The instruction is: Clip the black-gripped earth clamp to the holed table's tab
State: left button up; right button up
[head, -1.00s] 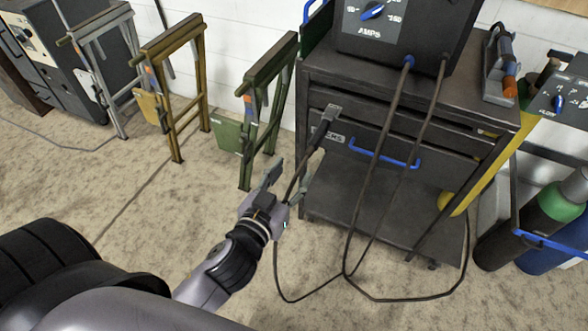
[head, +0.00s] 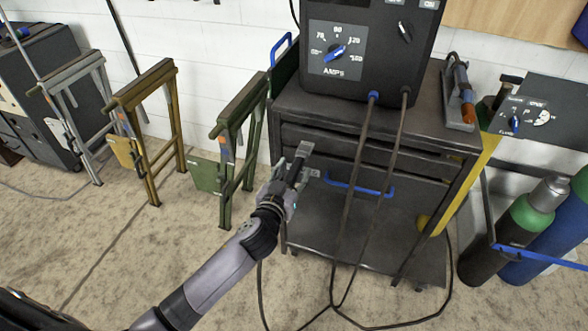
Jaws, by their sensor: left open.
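The earth clamp (head: 304,148) stands at the front left of the dark welding cart, its grey head up and its black grip slanting down. My left gripper (head: 296,172) is open at the black grip, with a finger to each side of it in the picture. I cannot tell whether the fingers touch it. Plates hang on the yellow-brown and green ones. I cannot make out a hole or which table is holed. My right gripper is out of view.
The cart (head: 365,235) has a blue handle (head: 358,188) and carries a welding machine (head: 368,50). Cables (head: 350,205) hang down its front to the floor. Gas cylinders (head: 520,232) stand at the right.

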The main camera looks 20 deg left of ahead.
pick_arm(q)
jog(key=shift+w, duration=0.55)
jog(key=shift+c, duration=0.5)
grip_shut()
jog(key=shift+f, duration=0.1)
dwell(0.4)
jog(key=shift+s, duration=0.1)
dwell(0.6)
